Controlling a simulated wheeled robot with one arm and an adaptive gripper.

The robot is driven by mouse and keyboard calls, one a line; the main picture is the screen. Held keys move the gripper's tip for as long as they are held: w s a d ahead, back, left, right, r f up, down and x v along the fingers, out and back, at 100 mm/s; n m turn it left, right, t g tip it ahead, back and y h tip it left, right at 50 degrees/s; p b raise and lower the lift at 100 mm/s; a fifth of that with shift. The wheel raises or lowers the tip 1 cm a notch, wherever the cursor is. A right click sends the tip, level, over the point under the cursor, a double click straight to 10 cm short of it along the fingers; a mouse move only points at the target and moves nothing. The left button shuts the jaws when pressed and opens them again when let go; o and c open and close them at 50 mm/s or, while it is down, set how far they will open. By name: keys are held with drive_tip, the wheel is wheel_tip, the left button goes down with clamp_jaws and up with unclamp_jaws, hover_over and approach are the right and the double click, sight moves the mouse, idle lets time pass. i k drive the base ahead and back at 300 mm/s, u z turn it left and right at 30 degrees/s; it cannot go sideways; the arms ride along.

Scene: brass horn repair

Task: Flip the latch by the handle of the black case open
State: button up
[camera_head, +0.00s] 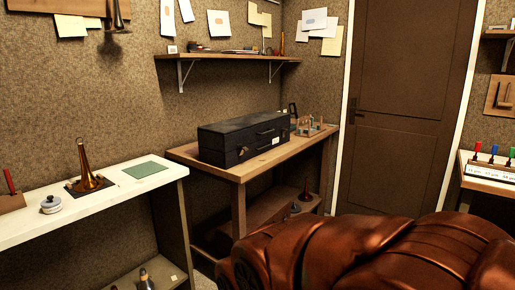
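The black case (225,136) lies shut on the wooden workbench (188,152) in the middle of the head view. Its long front side faces right and toward me. A dark handle (266,134) shows on that front side. Small latch-like fittings show as faint marks along the front, too small to tell their position clearly. My gripper is not in view, so its place relative to the case cannot be seen.
A wooden rack with small items (312,128) stands right of the case. A white-topped bench (108,207) with a brass horn (88,180) and a green mat (146,170) is at left. A wall shelf (225,56) hangs above the case. A closed brown door (403,110) is at right.

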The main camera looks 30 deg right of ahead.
sight(245, 149)
drive_tip(key=z, duration=0.6)
drive_tip(key=i, duration=0.8)
drive_tip(key=u, duration=0.25)
